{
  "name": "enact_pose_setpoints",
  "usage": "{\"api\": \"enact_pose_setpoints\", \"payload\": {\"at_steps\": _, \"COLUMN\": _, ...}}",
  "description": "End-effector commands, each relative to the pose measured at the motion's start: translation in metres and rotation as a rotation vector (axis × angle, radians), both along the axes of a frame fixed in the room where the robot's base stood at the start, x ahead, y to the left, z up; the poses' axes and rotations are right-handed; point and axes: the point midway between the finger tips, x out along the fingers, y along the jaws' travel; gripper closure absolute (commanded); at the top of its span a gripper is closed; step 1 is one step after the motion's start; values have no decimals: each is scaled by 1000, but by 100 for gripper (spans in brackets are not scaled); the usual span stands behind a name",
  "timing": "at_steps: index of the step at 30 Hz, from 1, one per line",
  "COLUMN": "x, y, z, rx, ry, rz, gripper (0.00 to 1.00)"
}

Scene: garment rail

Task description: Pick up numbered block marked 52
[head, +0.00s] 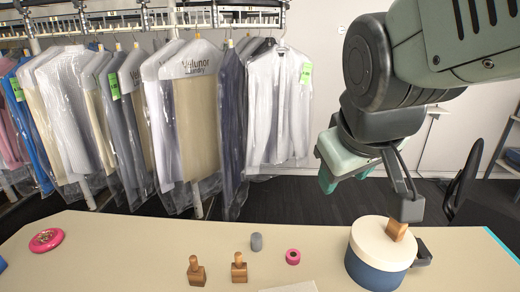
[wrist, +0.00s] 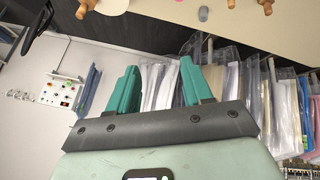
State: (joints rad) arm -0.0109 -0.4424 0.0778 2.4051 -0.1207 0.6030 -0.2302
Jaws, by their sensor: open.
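No number 52 can be read on anything in view. A small wooden block (head: 397,230) is on the white lid of a round blue box, and my wrist parts hang close above it in the head view. Two wooden stamp-like pieces with knobs, a left one (head: 196,271) and a right one (head: 239,268), stand on the table (head: 120,255). My gripper (head: 330,178) is above and beyond the table's back edge, pointing away from the pieces. In the wrist view my gripper (wrist: 160,85) is open, with nothing between its fingers.
The round box (head: 378,262) stands at the table's right. A grey cylinder (head: 257,242), a pink ring-like piece (head: 293,257) and a pink disc (head: 46,240) lie about. Bagged garments (head: 190,110) hang behind the table. The table's left-middle is clear.

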Motion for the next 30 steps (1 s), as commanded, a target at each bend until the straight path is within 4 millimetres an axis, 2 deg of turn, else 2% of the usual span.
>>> {"api": "enact_pose_setpoints", "payload": {"at_steps": 5, "x": 29, "y": 14, "z": -24, "rx": 4, "ry": -49, "rz": 51, "gripper": 50}}
{"api": "enact_pose_setpoints", "payload": {"at_steps": 11, "x": 67, "y": 38, "z": -63, "rx": 10, "ry": -96, "rz": 154, "gripper": 50}}
{"api": "enact_pose_setpoints", "payload": {"at_steps": 14, "x": 88, "y": 59, "z": -93, "rx": 21, "ry": -122, "rz": 242, "gripper": 50}}
{"api": "enact_pose_setpoints", "payload": {"at_steps": 19, "x": 118, "y": 109, "z": -151, "rx": 78, "ry": -199, "rz": 442, "gripper": 50}}
{"api": "enact_pose_setpoints", "payload": {"at_steps": 24, "x": 125, "y": 165, "z": -204, "rx": 197, "ry": -301, "rz": 616, "gripper": 50}}
{"api": "enact_pose_setpoints", "payload": {"at_steps": 30, "x": 108, "y": 223, "z": -250, "rx": 407, "ry": -453, "rz": 718, "gripper": 50}}
